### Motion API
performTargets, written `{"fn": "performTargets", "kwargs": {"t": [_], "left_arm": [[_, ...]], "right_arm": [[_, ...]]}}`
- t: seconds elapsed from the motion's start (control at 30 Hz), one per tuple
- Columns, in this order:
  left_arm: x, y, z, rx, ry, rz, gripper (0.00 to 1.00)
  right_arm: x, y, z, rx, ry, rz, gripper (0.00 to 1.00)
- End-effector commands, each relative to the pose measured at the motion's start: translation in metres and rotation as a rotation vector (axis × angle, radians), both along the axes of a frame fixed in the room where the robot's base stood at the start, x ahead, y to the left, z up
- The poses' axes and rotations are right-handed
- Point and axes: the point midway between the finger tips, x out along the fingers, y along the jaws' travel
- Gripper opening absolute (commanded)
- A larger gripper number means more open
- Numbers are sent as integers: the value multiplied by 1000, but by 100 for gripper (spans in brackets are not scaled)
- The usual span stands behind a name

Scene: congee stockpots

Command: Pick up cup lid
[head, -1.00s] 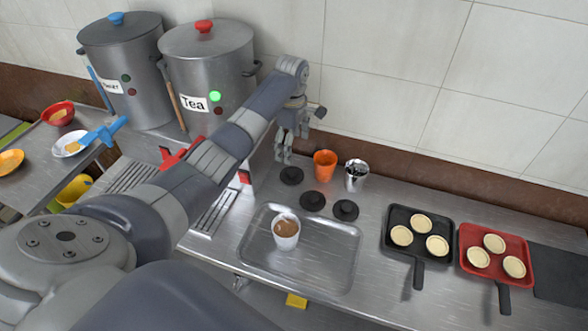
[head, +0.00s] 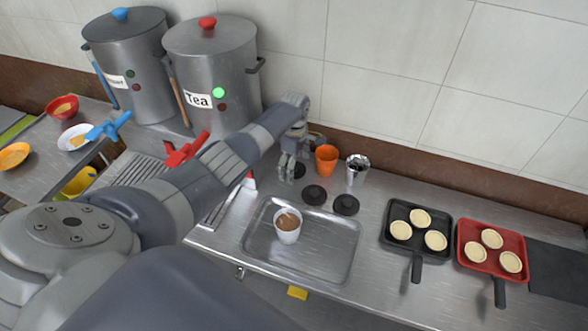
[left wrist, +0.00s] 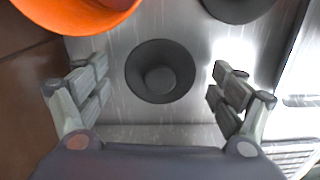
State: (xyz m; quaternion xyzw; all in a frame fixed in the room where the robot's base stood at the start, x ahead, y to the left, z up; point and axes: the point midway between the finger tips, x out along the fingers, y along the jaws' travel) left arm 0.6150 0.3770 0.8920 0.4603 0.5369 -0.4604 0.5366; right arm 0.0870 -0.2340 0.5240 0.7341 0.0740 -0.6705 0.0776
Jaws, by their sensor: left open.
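Three black round cup lids lie on the steel counter. One lid (head: 299,170) is partly hidden behind my left gripper (head: 288,168). The other two lids, the middle one (head: 315,194) and the right one (head: 346,205), lie in front of the cups. In the left wrist view, a lid (left wrist: 160,71) with a raised centre knob lies below and between the spread fingers of my left gripper (left wrist: 161,82). The fingers are open, empty and apart from it. A white cup of brown drink (head: 288,236) stands on the metal tray (head: 338,262). My right gripper is not seen.
An orange cup (head: 326,160) stands close to the lid, and shows at the upper left of the left wrist view (left wrist: 80,12). A metal cup (head: 356,172) stands beside it. The Tea stockpot (head: 215,70) is to the left. Black (head: 417,250) and red (head: 492,262) pans are right.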

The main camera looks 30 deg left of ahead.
Motion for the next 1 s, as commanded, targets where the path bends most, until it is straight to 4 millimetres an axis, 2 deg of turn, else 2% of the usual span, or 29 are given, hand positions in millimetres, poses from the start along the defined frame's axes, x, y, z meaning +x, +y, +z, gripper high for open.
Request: {"fn": "performTargets", "kwargs": {"t": [0.1, 0.17, 0.37, 0.77, 1.0], "left_arm": [[0, 0, 0, 0, 0, 0, 88], [0, 0, 0, 0, 0, 0, 77], [0, 0, 0, 0, 0, 0, 54], [0, 0, 3, 0, 0, -1, 52], [1, 1, 32, 1, -4, 0, 52]], "right_arm": [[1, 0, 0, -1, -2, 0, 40], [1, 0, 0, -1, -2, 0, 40], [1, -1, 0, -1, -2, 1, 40], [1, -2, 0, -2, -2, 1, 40], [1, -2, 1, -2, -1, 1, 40]]}}
